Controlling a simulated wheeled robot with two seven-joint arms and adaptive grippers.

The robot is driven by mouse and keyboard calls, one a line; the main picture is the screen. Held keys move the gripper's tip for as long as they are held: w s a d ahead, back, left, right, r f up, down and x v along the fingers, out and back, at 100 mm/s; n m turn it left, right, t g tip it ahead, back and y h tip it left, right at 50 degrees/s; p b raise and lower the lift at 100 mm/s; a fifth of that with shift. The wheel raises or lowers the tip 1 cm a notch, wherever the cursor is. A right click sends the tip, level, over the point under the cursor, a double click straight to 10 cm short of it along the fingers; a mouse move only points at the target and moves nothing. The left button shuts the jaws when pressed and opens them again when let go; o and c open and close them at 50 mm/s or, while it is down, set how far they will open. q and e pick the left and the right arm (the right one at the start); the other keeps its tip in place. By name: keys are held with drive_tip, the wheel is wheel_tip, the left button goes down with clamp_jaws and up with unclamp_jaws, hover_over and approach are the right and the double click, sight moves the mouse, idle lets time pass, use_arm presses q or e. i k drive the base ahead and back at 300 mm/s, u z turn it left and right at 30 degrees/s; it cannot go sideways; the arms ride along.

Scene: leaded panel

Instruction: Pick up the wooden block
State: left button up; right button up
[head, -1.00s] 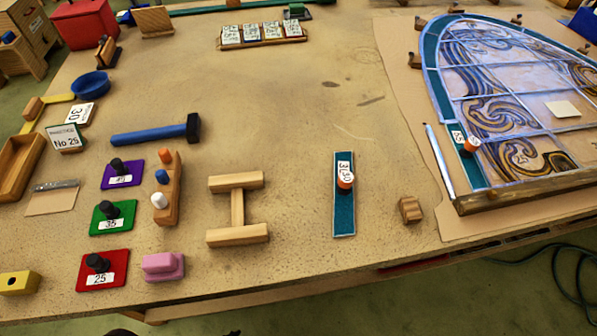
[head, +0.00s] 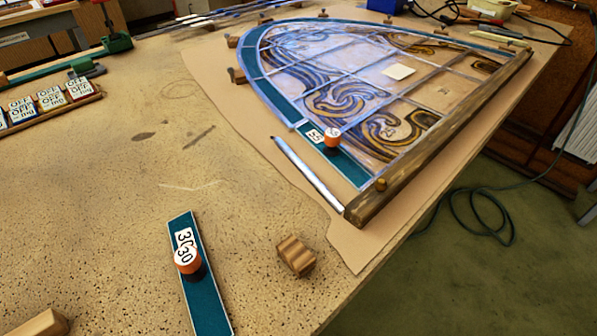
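A small wooden block (head: 296,256) with a grooved, stepped side lies on the bench near its front edge. It sits to the right of a teal glass strip (head: 207,303) and apart from it. The strip carries an orange-topped knob (head: 187,260) and a label reading 30. Another wooden piece (head: 40,324) is cut off at the bottom left corner. Neither of my grippers is in view.
The leaded panel (head: 283,108) lies on brown paper (head: 225,75) behind the block, with a wooden bar (head: 440,140) along its near side. A lead strip (head: 307,172) lies on the paper. Labelled tiles (head: 50,98) stand at the left. Bare bench surrounds the block.

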sight(296, 256)
drive_tip(key=k, duration=1.25)
drive_tip(key=u, duration=0.35)
drive_tip(key=i, duration=0.9)
drive_tip(key=u, duration=0.4)
